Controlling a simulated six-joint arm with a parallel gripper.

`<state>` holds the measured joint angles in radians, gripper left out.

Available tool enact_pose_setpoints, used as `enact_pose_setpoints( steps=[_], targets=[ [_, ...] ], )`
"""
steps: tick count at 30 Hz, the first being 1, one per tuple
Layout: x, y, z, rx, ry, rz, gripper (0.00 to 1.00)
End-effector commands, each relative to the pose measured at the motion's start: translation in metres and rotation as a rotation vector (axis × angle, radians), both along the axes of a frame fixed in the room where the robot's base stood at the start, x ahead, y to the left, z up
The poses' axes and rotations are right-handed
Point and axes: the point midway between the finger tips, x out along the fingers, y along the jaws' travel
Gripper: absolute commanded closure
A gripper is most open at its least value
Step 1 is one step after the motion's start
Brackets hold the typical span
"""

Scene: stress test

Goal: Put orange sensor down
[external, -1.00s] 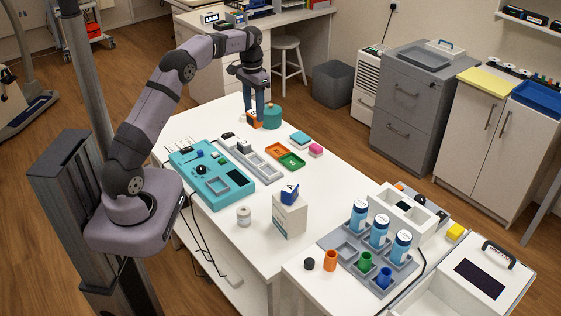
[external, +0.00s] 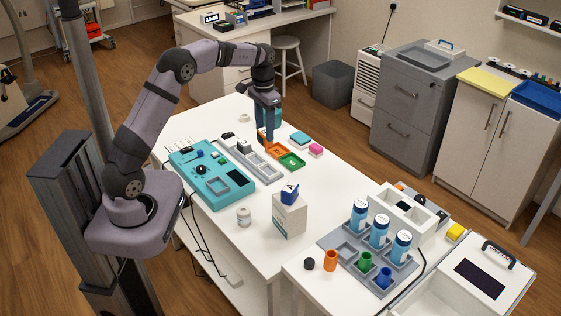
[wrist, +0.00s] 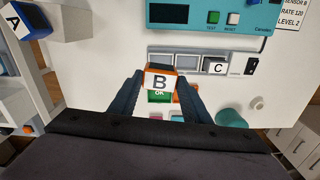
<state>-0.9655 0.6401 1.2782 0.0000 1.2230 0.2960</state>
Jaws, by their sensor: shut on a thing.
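My gripper (external: 266,138) is shut on the orange sensor, a block with orange sides and a white face marked B (wrist: 159,82). In the wrist view the block sits between the two dark fingers. In the external view the fingers hide most of the orange sensor (external: 261,134). It is over the table near the orange tray (external: 277,150) and the green tray (external: 292,162); its exact height is hard to tell. The grey slotted holder (wrist: 188,62) lies beyond it in the wrist view, with a block marked C (wrist: 217,68) in one slot.
A teal console (external: 208,180) stands beside the grey holder. A teal cylinder (wrist: 230,118) and a small white knob (external: 244,118) are near my gripper.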

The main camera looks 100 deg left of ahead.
Motion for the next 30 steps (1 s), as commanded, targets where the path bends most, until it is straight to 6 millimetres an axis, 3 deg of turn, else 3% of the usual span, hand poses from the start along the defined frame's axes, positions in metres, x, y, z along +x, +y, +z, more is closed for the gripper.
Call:
enact_pose_setpoints(
  steps=[5, 20, 30],
  targets=[
    [-0.001, -0.002, -0.03, -0.001, 0.002, 0.058, 0.81],
    [0.008, 0.011, -0.036, -0.001, 0.001, 0.117, 0.81],
    [0.007, 0.01, -0.083, -0.002, 0.002, 0.116, 0.81]
  ],
)
